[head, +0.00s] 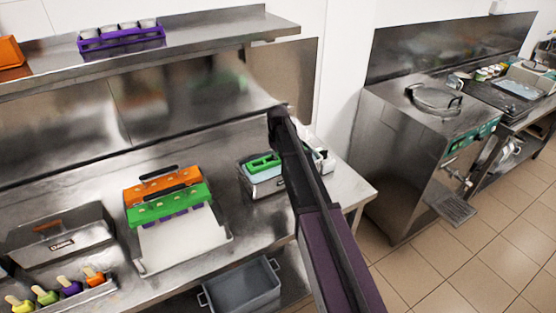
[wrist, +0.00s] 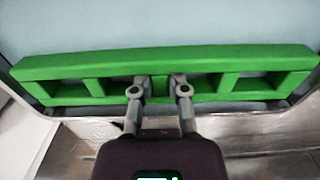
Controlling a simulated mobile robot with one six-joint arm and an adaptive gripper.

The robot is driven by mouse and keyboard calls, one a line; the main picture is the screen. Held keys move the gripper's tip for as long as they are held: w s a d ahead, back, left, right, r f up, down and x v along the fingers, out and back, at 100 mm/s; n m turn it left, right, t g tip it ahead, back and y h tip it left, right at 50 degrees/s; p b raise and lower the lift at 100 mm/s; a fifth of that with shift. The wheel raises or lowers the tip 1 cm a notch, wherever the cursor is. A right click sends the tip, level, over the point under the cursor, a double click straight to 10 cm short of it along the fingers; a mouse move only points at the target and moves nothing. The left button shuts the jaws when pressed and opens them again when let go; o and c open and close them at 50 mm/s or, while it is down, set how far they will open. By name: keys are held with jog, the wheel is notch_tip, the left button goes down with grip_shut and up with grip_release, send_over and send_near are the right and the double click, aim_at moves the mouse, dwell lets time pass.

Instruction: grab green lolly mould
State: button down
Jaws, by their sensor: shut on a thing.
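The green lolly mould (wrist: 200,65) spans the wrist view as a long bar with open slots below it. My gripper (wrist: 160,84) is shut on its middle, with both fingers close together at a cross-piece. In the head view this mould (head: 264,163) is at a small metal tub (head: 257,184) with a pale blue inside, just left of my arm. My arm hides the gripper there. I cannot tell whether the mould touches the tub. Another green mould (head: 168,205) lies on a white-covered tray, in front of an orange one (head: 160,186).
A metal bin (head: 62,244) and a rack of coloured lollies (head: 72,289) are at the left. A shelf (head: 215,49) with a purple rack (head: 121,37) hangs above the counter. A grey crate (head: 244,290) sits lower down. A steel machine (head: 415,150) stands right.

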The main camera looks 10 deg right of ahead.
jog(key=shift+r+p, duration=4.75)
jog(key=shift+r, duration=0.1)
